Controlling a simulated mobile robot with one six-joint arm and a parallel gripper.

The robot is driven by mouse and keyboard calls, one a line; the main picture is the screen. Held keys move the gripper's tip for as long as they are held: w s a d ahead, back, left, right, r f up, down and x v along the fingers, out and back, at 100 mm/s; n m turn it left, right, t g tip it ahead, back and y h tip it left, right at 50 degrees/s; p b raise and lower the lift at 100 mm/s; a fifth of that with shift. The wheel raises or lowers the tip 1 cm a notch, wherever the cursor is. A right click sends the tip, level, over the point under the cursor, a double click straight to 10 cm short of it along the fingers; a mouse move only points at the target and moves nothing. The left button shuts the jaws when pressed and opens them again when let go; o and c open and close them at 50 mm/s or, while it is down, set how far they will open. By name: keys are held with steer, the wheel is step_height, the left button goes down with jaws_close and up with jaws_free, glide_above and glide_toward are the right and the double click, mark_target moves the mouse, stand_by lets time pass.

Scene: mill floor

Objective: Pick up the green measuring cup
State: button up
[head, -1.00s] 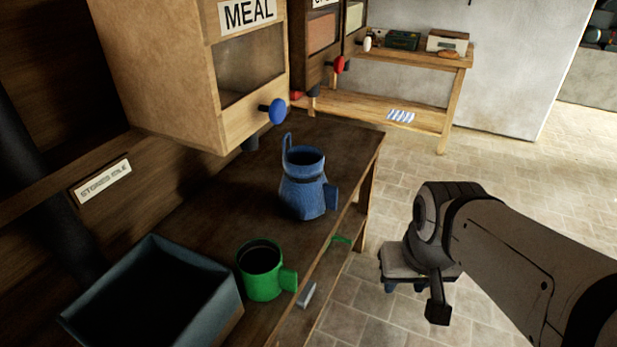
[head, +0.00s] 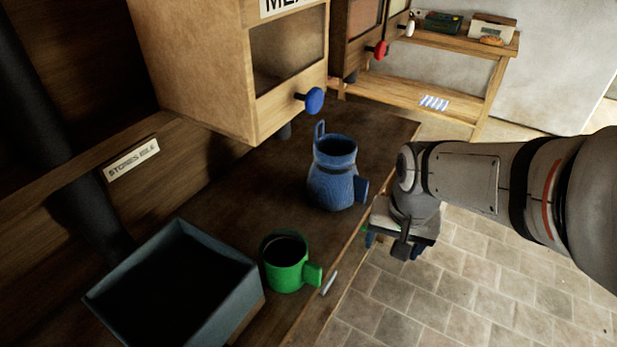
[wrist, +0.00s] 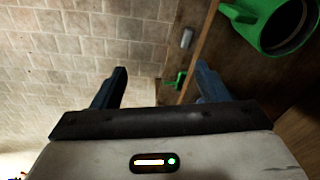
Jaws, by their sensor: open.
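The green measuring cup (head: 287,264) stands upright on the dark wooden bench, between a dark bin and the bench's front edge. Its handle points right, toward that edge. In the wrist view the cup (wrist: 254,20) is at the upper right, partly cut off by the frame. My gripper (head: 394,250) is beyond the front edge of the bench, to the right of the cup and apart from it. In the wrist view my gripper (wrist: 160,80) is open, its two dark blue fingers wide apart with nothing held between them.
A blue jug (head: 334,180) stands behind the cup, close to my arm. A dark open bin (head: 240,290) is left of the cup. A wooden meal dispenser (head: 205,60) with a blue knob hangs over the bench. Tiled floor (head: 470,285) is clear at right.

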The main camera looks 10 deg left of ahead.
mark_target(313, 268)
steer(key=a+f, duration=0.2)
steer(key=a, duration=0.3)
steer(key=w+a+f+m+g+p, duration=0.1)
steer(key=a+f, duration=0.2)
steer(key=a, duration=0.2)
steer(key=a+f+m, duration=0.1)
steer(key=a+f, duration=0.2)
steer(key=a, duration=0.2)
steer(key=shift+w+f+g, duration=0.1)
steer(key=shift+w+g, duration=0.2)
steer(key=shift+w, duration=0.1)
step_height(313, 268, down, 7)
steer(key=shift+w+f+p, duration=0.15)
steer(key=shift+f+p, duration=0.05)
steer(key=shift+p, duration=0.35)
steer(key=shift+c, duration=0.3)
steer(key=c, duration=1.4)
steer(key=shift+r, duration=0.1)
